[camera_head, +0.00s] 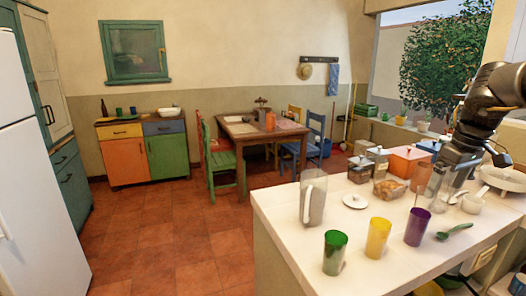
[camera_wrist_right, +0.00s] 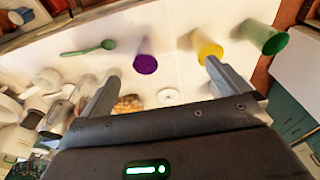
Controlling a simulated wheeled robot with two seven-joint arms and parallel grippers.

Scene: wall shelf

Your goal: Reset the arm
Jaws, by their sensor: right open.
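My right arm comes in from the right in the head view. My right gripper (camera_head: 444,188) points down over the right part of the white counter (camera_head: 290,213). In the wrist view the two fingers of the right gripper (camera_wrist_right: 162,72) are spread apart, with nothing held between them. Beyond the fingertips stand a purple cup (camera_wrist_right: 146,64), a yellow cup (camera_wrist_right: 208,50) and a green cup (camera_wrist_right: 268,38). A white lid (camera_wrist_right: 168,97) shows between the fingers. My left gripper is out of view.
A clear pitcher (camera_head: 313,200) stands on the counter's left part. A green spoon (camera_head: 454,231) lies right of the purple cup. Jars (camera_head: 360,168) and an orange box (camera_head: 408,160) stand at the back. Bare counter lies around the cups. A dining table (camera_head: 238,130) stands beyond.

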